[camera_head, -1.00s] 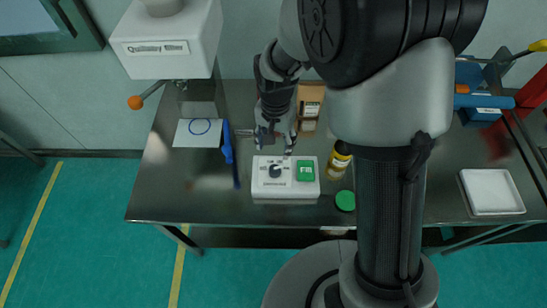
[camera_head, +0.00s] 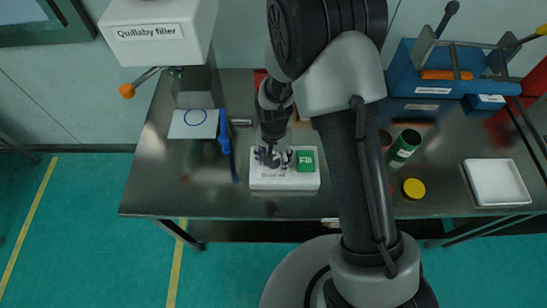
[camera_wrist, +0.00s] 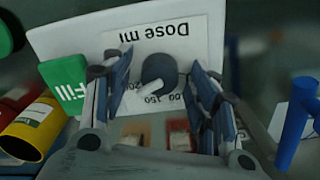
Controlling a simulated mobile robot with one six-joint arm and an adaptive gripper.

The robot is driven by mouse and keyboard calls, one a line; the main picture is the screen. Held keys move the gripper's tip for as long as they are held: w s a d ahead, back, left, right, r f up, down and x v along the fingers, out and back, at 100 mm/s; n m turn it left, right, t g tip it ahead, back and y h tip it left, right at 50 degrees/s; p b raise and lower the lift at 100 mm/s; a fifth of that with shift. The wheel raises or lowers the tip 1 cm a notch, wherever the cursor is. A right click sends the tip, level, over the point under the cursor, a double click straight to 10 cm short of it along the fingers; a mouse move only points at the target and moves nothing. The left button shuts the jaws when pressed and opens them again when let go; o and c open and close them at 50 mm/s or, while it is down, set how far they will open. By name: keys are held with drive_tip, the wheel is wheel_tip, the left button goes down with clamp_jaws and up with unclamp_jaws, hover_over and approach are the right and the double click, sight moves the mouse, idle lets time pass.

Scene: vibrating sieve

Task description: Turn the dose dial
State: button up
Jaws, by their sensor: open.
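The white control box (camera_head: 258,184) stands near the front of the steel table, with a green Fill button (camera_head: 306,160) on its right side. In the wrist view its label reads "Dose ml", upside down, and the Fill button (camera_wrist: 66,82) is at left. The dark round dose dial (camera_wrist: 159,72) with a pale pointer sits mid-picture. My gripper (camera_wrist: 160,85) is open, its fingers on either side of the dial with gaps showing; contact is not visible. In the head view my gripper (camera_head: 272,157) is over the box's left part and largely hides the dial.
A Quillaby filler (camera_head: 150,35) stands at back left, above a white sheet (camera_head: 185,125) with a blue circle. A blue tool (camera_head: 224,135) lies left of the box.

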drive_tip(key=shift+c, duration=0.4)
drive_tip(key=c, duration=1)
drive_tip(key=shift+n, duration=0.3)
drive_tip(key=n, duration=0.8)
drive_tip(key=shift+n, duration=0.3)
drive_tip(key=n, duration=0.4)
drive_tip(key=shift+n+b, duration=0.3)
drive_tip(key=shift+n, duration=1.9)
